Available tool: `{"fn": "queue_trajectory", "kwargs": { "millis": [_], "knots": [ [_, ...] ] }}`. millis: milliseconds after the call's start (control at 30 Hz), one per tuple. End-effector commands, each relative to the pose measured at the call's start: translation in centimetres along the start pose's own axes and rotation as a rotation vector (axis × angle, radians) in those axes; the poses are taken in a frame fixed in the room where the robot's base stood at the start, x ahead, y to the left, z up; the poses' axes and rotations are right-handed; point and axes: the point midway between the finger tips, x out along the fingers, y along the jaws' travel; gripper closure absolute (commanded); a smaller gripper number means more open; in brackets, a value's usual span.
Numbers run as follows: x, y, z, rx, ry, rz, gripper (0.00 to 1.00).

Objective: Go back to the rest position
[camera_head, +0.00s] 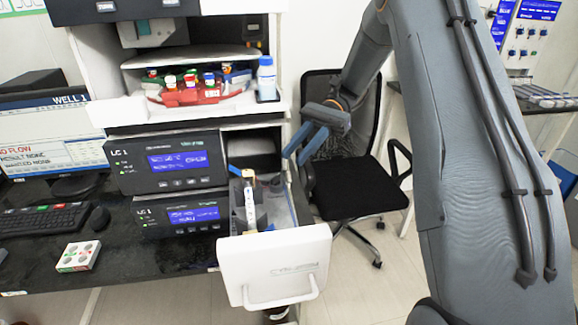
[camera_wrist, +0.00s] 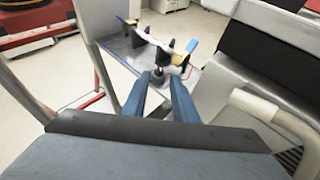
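My gripper (camera_head: 295,158) is in the air above and to the right of the open white drawer, in front of the black chair. Its two blue fingers are apart with nothing between them; the wrist view also shows the gripper (camera_wrist: 161,78) spread and empty. The drawer (camera_head: 274,266) is pulled out of the column stack and holds a slim white column (camera_head: 250,207) with a yellowish end, lying in a dark holder. In the wrist view, the white column (camera_wrist: 155,40) rests across black supports beyond the fingertips.
Two LC modules (camera_head: 168,162) stand left of the drawer. A red rack (camera_head: 190,94) of capped vials and a blue-capped bottle (camera_head: 267,80) sit on the shelf above. A black chair (camera_head: 345,188) stands right of the drawer. A keyboard (camera_head: 42,220) and small white box (camera_head: 78,257) lie on the bench.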

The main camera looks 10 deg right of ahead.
Motion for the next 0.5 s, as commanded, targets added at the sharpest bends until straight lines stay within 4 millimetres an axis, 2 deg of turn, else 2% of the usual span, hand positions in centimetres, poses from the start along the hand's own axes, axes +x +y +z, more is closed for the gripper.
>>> {"fn": "queue_trajectory", "kwargs": {
  "millis": [200, 500],
  "knots": [
    [-1.9, 0.0, -0.1, -0.001, 0.000, 0.000, 0.74],
    [-2.0, 0.0, 0.0, 0.000, 0.000, 0.000, 0.74]
  ]
}}
